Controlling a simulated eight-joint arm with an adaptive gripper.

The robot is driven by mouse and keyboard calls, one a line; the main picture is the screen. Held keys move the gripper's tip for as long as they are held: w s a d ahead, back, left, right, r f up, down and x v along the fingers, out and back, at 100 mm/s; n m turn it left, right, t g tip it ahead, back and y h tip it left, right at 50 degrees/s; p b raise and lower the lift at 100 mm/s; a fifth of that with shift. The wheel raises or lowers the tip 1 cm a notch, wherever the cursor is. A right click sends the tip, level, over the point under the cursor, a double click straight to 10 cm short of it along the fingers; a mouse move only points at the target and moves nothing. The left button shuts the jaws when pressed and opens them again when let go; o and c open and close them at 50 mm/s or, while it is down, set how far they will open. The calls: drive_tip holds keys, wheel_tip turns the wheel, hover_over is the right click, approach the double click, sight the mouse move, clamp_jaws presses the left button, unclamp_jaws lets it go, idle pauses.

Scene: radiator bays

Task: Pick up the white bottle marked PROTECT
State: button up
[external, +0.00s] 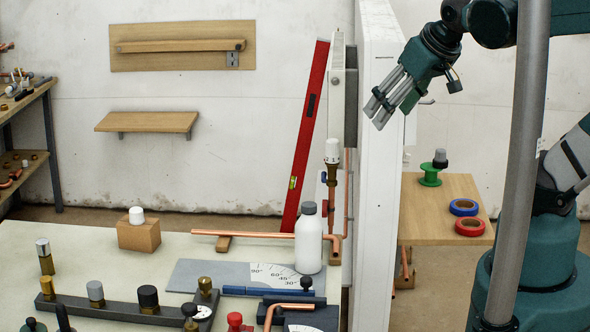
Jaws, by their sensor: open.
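A white bottle (308,242) with a dark grey cap stands upright on the pale bench, left of the white partition. No PROTECT marking can be read on it from here. My gripper (378,112) is open and empty. It hangs tilted down to the left, high in the picture and to the upper right of the bottle, well apart from it. In the picture it overlaps the upper part of the partition.
The white partition (376,215) stands just right of the bottle. A copper pipe (255,234) runs beside the bottle. A radiator valve (332,165) and red spirit level (304,140) rise behind it. An angle plate (215,275) and several fittings crowd the bench front.

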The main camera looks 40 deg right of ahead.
drive_tip(key=shift+w+f, duration=0.1)
idle(0.3)
drive_tip(key=n+g+b, duration=0.6)
drive_tip(key=n+g, duration=0.1)
drive_tip(key=n, duration=1.6)
approach(308, 220)
drive_tip(key=f, duration=0.3)
drive_tip(key=w+d+f, duration=0.1)
drive_tip(key=f, duration=0.2)
drive_tip(key=d+f, duration=0.1)
drive_tip(key=f, duration=0.2)
drive_tip(key=shift+w+f, duration=0.4)
drive_tip(key=shift+a+f+n, duration=0.25)
drive_tip(key=shift+f+n, duration=0.15)
drive_tip(key=shift+f, duration=0.2)
drive_tip(key=shift+f, duration=1.3)
drive_tip(key=shift+f, duration=0.1)
